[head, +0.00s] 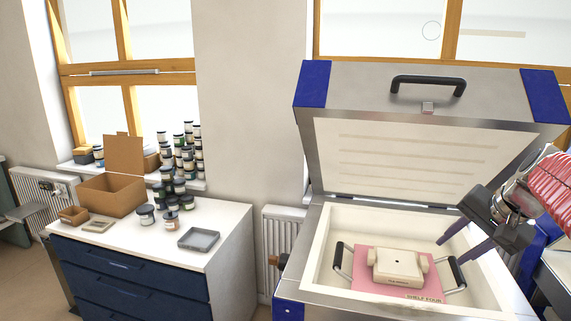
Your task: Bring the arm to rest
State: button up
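My gripper (448,252) is at the right in the head view, over the right side of the open kiln (312,250). Its two dark fingers point down and left and stand apart with nothing visible between them. A pink shelf (369,272) with a black-gripped handle on each side lies in the kiln chamber; its front label seems to read "SHELF FOUR". A cream block-shaped mould (398,264) sits on the shelf. The fingertips appear close to the right handle (458,272), but I cannot tell whether they touch it.
The kiln lid (408,160) stands raised behind the chamber. At the left, a white-topped blue cabinet (130,265) holds a cardboard box (110,196), several jars (146,215) and a grey tray (199,239). A radiator (283,240) stands between cabinet and kiln.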

jog(key=s+a+f+n, duration=0.4)
jog(key=s+a+n, duration=0.1)
jog(key=s+a, duration=0.5)
jog(key=s+a+f+n+h, duration=0.1)
jog(key=s+a+f+n, duration=0.4)
jog(key=s+a, duration=0.5)
jog(key=shift+s+a+h, duration=0.3)
jog(key=shift+a, duration=0.85)
jog(key=shift+s+f, duration=0.1)
jog(key=shift+s, duration=0.05)
jog(key=shift+c, duration=0.6)
